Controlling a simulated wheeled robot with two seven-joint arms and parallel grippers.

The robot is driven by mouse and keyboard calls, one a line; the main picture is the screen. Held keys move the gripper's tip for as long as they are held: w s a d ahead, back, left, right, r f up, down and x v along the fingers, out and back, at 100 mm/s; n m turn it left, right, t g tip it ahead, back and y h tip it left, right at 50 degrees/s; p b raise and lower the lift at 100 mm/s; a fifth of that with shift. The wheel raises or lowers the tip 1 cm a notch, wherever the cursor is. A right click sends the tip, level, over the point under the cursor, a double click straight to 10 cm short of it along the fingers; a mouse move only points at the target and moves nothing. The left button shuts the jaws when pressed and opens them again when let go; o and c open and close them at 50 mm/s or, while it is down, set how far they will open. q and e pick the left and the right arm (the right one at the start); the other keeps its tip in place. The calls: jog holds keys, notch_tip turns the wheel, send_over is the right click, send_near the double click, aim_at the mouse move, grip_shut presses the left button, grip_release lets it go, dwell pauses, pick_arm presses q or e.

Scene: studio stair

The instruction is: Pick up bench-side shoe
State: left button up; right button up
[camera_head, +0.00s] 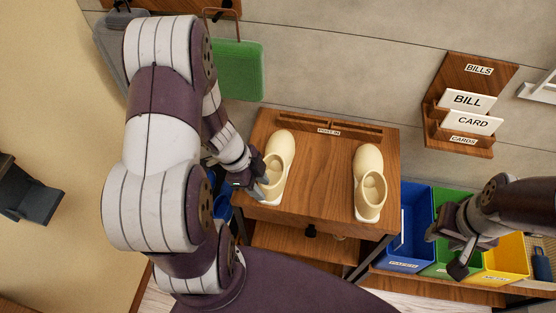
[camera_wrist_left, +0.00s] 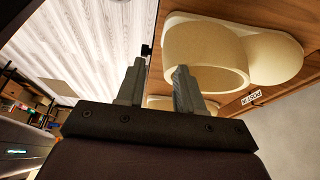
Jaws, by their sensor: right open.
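Two cream shoes stand upright on a wooden cabinet top (camera_head: 315,212), one at the left (camera_head: 281,158) and one at the right (camera_head: 368,178). I cannot tell which is the bench-side one. My left gripper (camera_head: 262,186) is at the heel of the left shoe. In the left wrist view its fingers (camera_wrist_left: 158,84) are apart, and the right finger overlaps the rim of the shoe (camera_wrist_left: 245,55). Whether it touches is not clear. My right gripper (camera_head: 455,250) is open and empty over the bins, away from both shoes.
A wooden rack (camera_head: 330,127) lies along the cabinet's back edge. Blue (camera_head: 409,240), green (camera_head: 445,259) and yellow (camera_head: 503,262) bins stand to the right. A card holder (camera_head: 465,112) and a green bag (camera_head: 237,70) hang on the wall. The cabinet top between the shoes is clear.

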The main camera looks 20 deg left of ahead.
aim_at(264, 189)
pick_arm(q)
jog(key=x, duration=0.3)
jog(key=b+x, duration=0.1)
jog(key=shift+w+f, duration=0.35)
jog(key=shift+f, duration=0.05)
jog(key=shift+d+f, duration=0.1)
jog(key=shift+d, duration=0.05)
jog(key=shift+s, duration=0.1)
grip_shut()
